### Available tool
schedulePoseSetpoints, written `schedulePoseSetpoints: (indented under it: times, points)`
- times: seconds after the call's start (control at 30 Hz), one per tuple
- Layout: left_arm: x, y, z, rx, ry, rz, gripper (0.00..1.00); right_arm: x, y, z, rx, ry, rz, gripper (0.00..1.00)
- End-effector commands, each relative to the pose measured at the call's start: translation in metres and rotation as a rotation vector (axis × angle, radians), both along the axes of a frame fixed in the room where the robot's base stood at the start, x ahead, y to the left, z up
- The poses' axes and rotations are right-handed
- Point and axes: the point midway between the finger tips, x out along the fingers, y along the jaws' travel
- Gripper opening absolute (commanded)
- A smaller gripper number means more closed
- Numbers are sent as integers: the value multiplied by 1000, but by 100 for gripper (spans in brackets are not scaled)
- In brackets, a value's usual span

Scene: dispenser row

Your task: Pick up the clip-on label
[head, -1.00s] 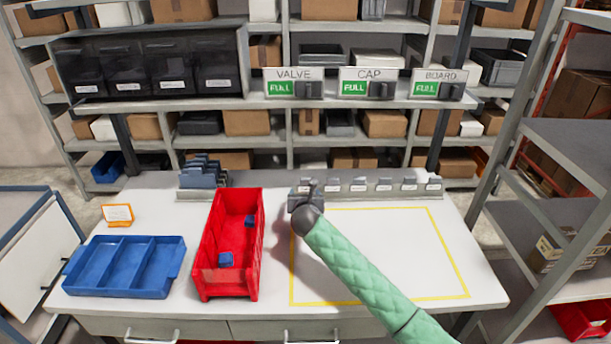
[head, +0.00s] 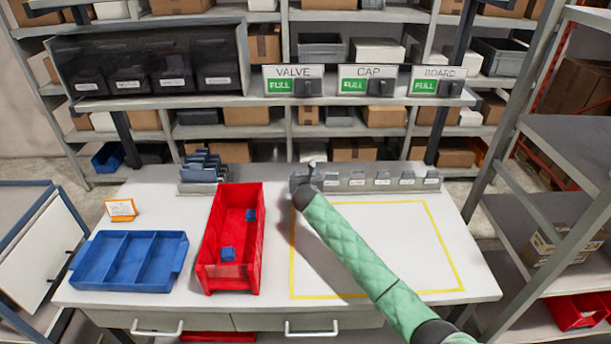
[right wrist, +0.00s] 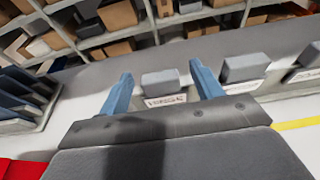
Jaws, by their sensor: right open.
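Several grey clip-on labels with white faces stand in a row on a grey rail (head: 420,188) at the back of the table. One clip-on label (right wrist: 163,82) shows between my right gripper's fingers in the right wrist view, with its white face below its grey top. My right gripper (right wrist: 163,90) is open, its two blue fingers to either side of that label; I cannot tell whether they touch it. In the head view my right gripper (head: 303,180) is at the rail's left end and hides the labels there. My left gripper is not in view.
A red bin (head: 208,255) with two small blue pieces and a blue divided tray (head: 178,268) stand on the left. A rack of blue-grey pieces (head: 205,165) stands left of the rail. The yellow-outlined area (head: 400,250) is otherwise clear below my arm.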

Motion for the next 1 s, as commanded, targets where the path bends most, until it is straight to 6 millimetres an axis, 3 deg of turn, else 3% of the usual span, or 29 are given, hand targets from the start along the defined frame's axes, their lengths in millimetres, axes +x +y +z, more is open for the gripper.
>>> schedulePoseSetpoints:
  times: [0.37,0.4,0.63,1.0]
  points:
    - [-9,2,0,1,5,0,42,8,1,-3,1,0,2,65]
    - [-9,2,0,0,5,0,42,8,1,-3,1,0,2,64]
    - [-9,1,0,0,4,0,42,8,1,-3,0,0,1,18]
    - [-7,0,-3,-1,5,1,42,9,0,0,0,-1,1,18]
